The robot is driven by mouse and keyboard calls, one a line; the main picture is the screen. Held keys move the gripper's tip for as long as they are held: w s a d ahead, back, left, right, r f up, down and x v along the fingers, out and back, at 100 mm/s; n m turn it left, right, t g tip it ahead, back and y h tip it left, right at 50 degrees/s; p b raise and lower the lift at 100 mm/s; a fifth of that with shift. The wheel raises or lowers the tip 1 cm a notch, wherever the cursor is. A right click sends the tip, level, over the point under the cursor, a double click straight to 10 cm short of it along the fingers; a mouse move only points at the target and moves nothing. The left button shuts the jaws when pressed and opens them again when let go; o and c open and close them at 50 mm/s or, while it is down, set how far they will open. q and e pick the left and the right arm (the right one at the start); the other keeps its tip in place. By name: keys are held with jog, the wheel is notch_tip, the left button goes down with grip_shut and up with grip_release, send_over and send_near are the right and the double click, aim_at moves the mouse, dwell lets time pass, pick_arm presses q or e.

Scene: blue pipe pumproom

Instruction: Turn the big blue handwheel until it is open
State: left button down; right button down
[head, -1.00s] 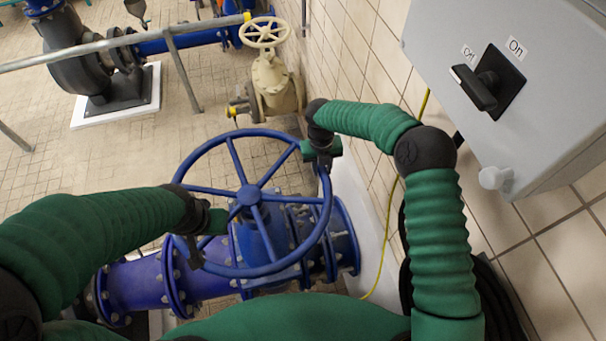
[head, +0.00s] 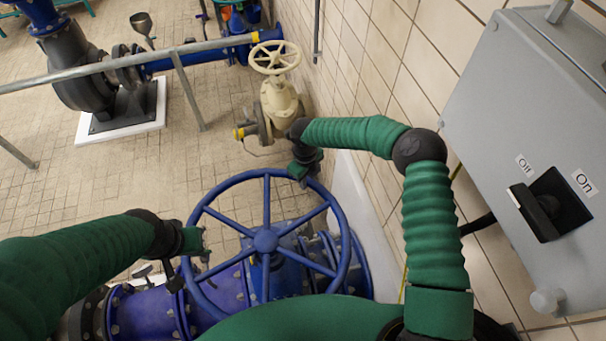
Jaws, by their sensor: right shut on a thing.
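The big blue handwheel (head: 265,240) sits on a blue valve at the lower middle of the head view, with its spokes and most of its rim showing. My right gripper (head: 303,173) is shut on the handwheel's rim at the upper right, between two spokes. My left gripper (head: 188,262) is at the rim's left side. Its fingers are dark and partly hidden by the wrist, and I cannot tell whether they grip the rim. My own green arm parts hide the wheel's lowest edge.
A grey switch box (head: 505,130) with a black Off/On knob (head: 545,207) is on the tiled wall at right, near my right arm. A smaller cream handwheel valve (head: 277,80) stands behind. A grey railing (head: 120,68) crosses upper left. Tiled floor (head: 90,180) is clear at left.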

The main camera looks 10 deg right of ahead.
jog(key=shift+w+a, duration=0.25)
jog(key=shift+a, duration=0.05)
jog(key=c, duration=1.1)
grip_release()
jog(key=shift+d, duration=0.15)
